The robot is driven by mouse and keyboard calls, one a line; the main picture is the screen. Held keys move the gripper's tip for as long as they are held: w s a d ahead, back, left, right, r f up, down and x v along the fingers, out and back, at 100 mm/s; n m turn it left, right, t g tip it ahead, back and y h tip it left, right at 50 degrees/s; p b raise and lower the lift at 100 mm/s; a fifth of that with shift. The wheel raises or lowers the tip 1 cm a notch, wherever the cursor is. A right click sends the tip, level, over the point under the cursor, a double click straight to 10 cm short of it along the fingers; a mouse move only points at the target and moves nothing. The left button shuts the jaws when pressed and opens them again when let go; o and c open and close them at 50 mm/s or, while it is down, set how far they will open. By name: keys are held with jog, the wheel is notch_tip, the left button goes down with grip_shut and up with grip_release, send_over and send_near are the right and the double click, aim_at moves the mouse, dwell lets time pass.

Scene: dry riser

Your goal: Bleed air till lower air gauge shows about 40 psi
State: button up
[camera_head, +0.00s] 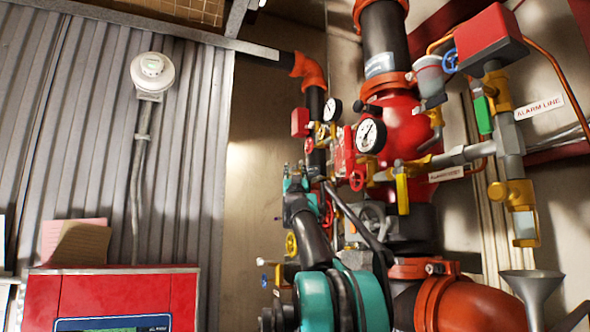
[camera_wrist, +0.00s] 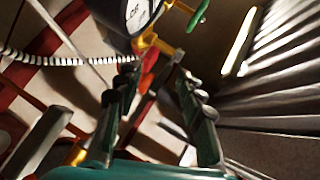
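Two white-faced gauges show in the head view: a smaller one (camera_head: 332,109) at the back left and a larger one (camera_head: 370,136) in front of the red valve body (camera_head: 402,125). Their readings are too small to tell. Part of a gauge (camera_wrist: 140,12) also shows at the top of the wrist view, with a brass fitting and a green valve handle (camera_wrist: 202,14) beside it. My gripper (camera_head: 298,180) is among the small piping left of the valve body. In the wrist view its fingers (camera_wrist: 155,88) stand apart, with nothing clearly held between them.
Red handwheels (camera_head: 357,181), a yellow handwheel (camera_head: 291,244) and pipes crowd close around my gripper. An alarm-line branch (camera_head: 508,135) and a grey funnel (camera_head: 531,286) are at the right. A red cabinet (camera_head: 45,300) stands at lower left before a corrugated wall (camera_head: 70,130).

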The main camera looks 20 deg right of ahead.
jog(key=shift+w+d+r, duration=0.15)
jog(key=shift+w+r, duration=0.15)
jog(key=shift+r, duration=0.05)
jog(key=shift+c, duration=0.6)
grip_shut()
